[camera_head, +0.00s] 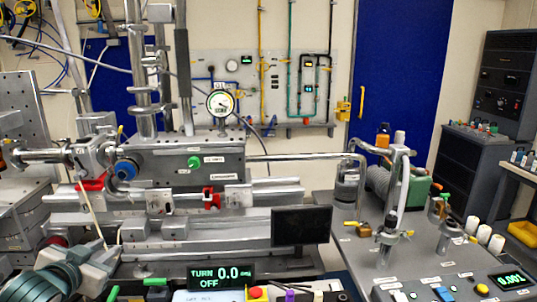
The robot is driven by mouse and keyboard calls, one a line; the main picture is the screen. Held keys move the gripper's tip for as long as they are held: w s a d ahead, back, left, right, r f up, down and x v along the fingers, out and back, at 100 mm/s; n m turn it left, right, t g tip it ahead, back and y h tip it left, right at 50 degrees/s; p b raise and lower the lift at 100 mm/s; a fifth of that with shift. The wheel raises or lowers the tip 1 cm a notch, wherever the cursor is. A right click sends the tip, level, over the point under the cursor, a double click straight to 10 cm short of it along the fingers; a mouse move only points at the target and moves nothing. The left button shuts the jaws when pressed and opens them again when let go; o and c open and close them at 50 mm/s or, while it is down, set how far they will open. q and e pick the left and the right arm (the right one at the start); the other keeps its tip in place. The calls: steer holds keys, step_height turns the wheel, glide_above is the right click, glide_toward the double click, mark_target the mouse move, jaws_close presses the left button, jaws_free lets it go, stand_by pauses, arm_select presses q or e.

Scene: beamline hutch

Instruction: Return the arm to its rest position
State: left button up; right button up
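My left arm comes in at the bottom left corner, with dark teal-grey rounded links. My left gripper (105,257) is at its end, low in front of the metal beamline apparatus (165,160). A thin pale rod (91,215) slants up and left from beside the fingertips toward a red part. I cannot tell whether the fingers grip the rod or only overlap it in the picture. The finger gap is too small and hidden to read. My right gripper is not in view.
A round gauge (220,103) tops the apparatus. A grey bench (345,270) at right carries metal fittings and bottles. A blue door (400,90) is behind.

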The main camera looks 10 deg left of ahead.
arm_select(q)
steer(key=s+d+f+g+h, duration=0.1)
steer(key=s+d+f+g, duration=0.35)
steer(key=f, duration=0.75)
steer(key=s+d+f+g+h, duration=0.1)
steer(key=s+d+f, duration=0.55)
steer(key=f, duration=0.45)
steer(key=s+d+f+g+h, duration=0.2)
steer(key=s+d+f+g, duration=0.2)
steer(key=s+d+f, duration=1.1)
step_height(320, 180, down, 24)
steer(key=s+d+g, duration=0.1)
steer(key=s, duration=0.1)
steer(key=s+a+f+m+g, duration=0.1)
steer(key=s+a+f, duration=0.2)
steer(key=s+f, duration=1.5)
steer(key=shift+s+a+f+g, duration=0.15)
steer(key=shift+s+f+g, duration=0.2)
steer(key=shift+f, duration=0.45)
